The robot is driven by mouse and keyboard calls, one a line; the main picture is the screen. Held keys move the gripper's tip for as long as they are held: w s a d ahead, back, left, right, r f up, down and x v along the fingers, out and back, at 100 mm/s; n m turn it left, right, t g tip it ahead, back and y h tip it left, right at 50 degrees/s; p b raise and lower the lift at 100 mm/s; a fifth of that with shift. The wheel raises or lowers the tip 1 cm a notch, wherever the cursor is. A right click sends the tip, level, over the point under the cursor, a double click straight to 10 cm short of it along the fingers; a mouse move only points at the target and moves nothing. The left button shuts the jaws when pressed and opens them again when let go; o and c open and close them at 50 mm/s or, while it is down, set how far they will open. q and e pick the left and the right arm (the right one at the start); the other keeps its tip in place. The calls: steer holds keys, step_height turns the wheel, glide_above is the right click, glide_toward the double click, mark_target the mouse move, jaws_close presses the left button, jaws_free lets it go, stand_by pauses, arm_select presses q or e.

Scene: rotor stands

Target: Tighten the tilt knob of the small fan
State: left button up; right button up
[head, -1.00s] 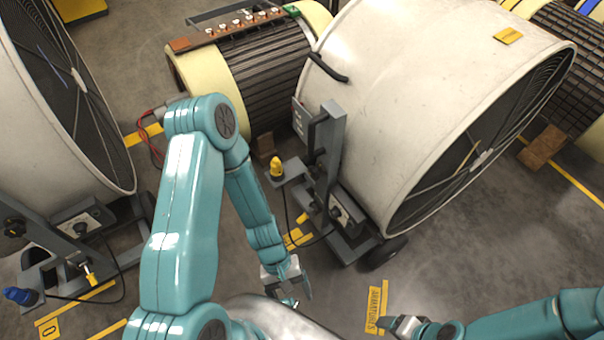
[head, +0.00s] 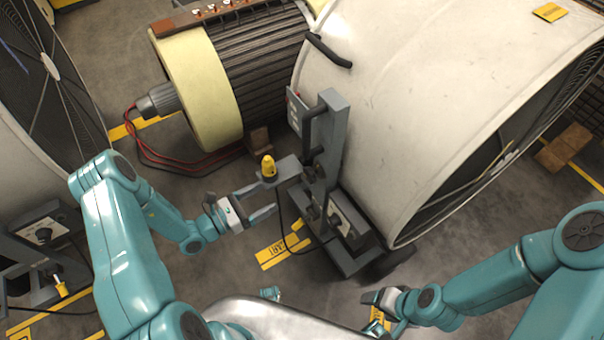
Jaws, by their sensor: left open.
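A white drum fan (head: 400,110) stands at the centre right on a grey wheeled stand (head: 330,130). A grey arm on the stand's left carries a yellow cap-shaped part (head: 268,167). A dark round part (head: 311,212) low on the stand may be a knob; I cannot tell if it is the tilt knob. My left gripper (head: 274,198) is open and empty, its fingers pointing right, just below the yellow part in the picture; I cannot tell if they touch the stand. My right gripper (head: 370,297) is low at centre right, its jaw state unclear.
Another drum fan (head: 25,130) stands at the left, partly behind my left arm. A cream motor rotor (head: 195,90) with red cables (head: 150,152) lies behind. A wooden block (head: 565,147) is at the right.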

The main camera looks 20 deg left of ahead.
mark_target(307, 176)
arm_select(q)
steer(key=b+x, duration=0.1)
steer(key=x, duration=1.3)
steer(key=shift+s+d+f, duration=0.1)
steer(key=c, duration=1.1)
